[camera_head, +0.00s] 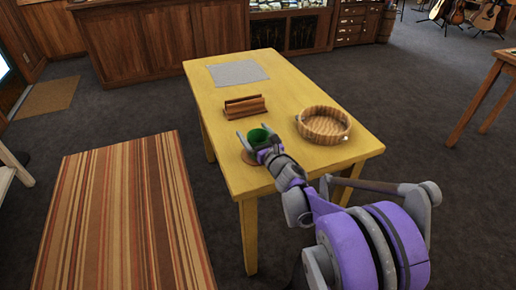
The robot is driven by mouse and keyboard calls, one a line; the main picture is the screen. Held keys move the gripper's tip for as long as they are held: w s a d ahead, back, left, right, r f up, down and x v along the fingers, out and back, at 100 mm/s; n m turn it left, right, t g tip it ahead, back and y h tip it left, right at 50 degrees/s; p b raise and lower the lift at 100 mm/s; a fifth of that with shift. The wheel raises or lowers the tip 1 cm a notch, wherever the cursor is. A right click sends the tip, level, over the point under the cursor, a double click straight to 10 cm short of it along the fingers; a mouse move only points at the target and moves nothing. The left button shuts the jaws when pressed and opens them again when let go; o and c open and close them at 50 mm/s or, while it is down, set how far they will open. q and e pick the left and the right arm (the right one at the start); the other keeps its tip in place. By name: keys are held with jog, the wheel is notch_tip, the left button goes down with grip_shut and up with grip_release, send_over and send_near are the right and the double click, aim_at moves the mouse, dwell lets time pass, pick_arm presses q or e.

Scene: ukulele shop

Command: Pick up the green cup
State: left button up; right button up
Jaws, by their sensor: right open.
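The green cup (258,135) stands near the front left part of the yellow table (222,113), by a round brown coaster (248,158). My right gripper (255,134) reaches in from the lower right. Its jaws are open, with one finger to the left of the cup and the other by its right side. I cannot tell whether the fingers touch the cup. The gripper hides the lower part of the cup. My left gripper is not in view.
A striped rug (115,215) lies left of the table. Another wooden table (500,62) is at the right edge.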

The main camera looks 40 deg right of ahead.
jog(key=c, duration=1)
jog(key=shift+c, duration=0.2)
jog(key=shift+r, duration=0.2)
